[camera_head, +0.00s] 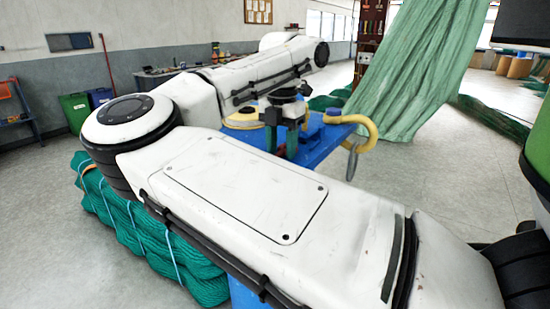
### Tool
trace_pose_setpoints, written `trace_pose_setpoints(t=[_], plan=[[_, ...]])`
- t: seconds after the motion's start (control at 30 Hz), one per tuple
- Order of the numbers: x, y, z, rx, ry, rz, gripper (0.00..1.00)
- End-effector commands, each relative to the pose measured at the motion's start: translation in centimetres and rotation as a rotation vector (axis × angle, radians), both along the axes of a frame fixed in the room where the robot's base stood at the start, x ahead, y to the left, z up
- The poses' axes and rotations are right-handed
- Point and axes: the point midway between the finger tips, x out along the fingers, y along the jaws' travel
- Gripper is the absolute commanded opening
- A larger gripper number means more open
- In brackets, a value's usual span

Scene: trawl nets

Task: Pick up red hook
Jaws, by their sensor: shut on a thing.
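My gripper (282,142) points down over the blue table (335,142), with its dark fingers below a black round wrist part. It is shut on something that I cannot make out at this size. No red hook shows in this view; the near part of my arm hides much of the table. A yellow curved hook-like piece (362,122) hangs over the table's right edge, with a grey metal part (352,162) below it. A round yellow item (243,119) lies on the table left of my gripper.
Green bundled netting (140,238) is stacked at the left, close to my arm. A green net curtain (420,65) hangs at the back right. Green and blue bins (75,110) stand by the left wall. The floor right of the table is clear.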

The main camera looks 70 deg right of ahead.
Motion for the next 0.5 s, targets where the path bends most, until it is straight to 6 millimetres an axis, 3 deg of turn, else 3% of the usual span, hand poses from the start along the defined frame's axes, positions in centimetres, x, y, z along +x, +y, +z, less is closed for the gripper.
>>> trace_pose_setpoints(t=[0.23,0.5], plan=[[0.0,0.0,0.02,0.0,0.0,0.0,0.01],[0.0,-0.01,0.03,0.0,0.0,0.0,0.0]])
